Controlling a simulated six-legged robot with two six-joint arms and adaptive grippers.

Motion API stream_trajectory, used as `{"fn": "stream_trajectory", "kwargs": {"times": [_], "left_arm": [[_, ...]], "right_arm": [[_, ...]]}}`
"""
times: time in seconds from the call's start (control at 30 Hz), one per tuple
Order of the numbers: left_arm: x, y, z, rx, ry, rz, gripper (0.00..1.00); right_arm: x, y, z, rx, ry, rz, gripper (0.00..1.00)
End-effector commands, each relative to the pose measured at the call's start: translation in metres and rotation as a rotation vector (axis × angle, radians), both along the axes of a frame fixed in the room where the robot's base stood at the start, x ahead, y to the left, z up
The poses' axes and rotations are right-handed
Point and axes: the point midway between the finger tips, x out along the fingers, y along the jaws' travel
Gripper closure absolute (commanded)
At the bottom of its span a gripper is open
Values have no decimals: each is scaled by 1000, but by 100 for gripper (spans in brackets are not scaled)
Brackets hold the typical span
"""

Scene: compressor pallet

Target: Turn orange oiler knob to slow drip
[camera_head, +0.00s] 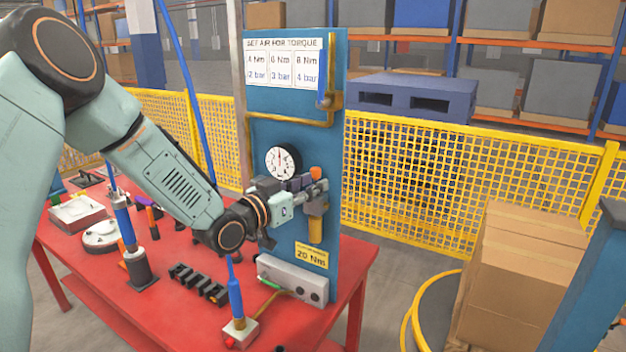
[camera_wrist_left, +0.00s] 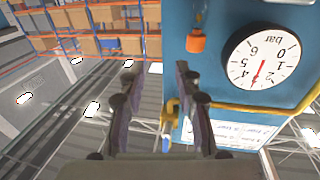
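The orange oiler knob (camera_head: 315,172) sits at the top of the oiler on the blue panel, above an amber bowl (camera_head: 315,230). In the left wrist view, which is upside down, the knob (camera_wrist_left: 196,43) lies just right of the right finger's tip, outside the gap between the fingers. My left gripper (camera_head: 308,192) is in front of the panel close to the oiler and partly covers its body. The left wrist view shows its fingers (camera_wrist_left: 156,72) apart with nothing between them. Contact with the oiler cannot be told. My right gripper is in neither view.
A round bar gauge (camera_head: 283,162) is left of the knob, near the gripper. A yellow pipe (camera_head: 290,120) runs across the blue panel (camera_head: 262,135). The red table (camera_head: 190,318) below holds several tools, including a blue-handled one (camera_head: 235,295). Yellow fencing stands behind.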

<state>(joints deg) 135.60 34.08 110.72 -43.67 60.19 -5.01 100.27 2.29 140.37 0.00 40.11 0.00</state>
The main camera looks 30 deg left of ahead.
Motion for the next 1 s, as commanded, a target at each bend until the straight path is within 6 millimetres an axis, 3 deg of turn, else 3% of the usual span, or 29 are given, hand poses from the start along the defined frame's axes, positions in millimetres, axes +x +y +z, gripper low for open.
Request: {"fn": "stream_trajectory", "kwargs": {"times": [0.2, 0.5, 0.87, 1.0], "left_arm": [[-9, 27, 2, -2, 0, -31, 67], [-19, 56, -4, -31, 8, 2, 67], [-21, 58, -6, -36, 14, 7, 67], [-19, 57, -5, -35, 6, 5, 56]], "right_arm": [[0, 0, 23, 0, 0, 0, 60], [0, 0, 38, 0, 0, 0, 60], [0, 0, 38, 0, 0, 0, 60], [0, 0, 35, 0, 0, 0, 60]]}}
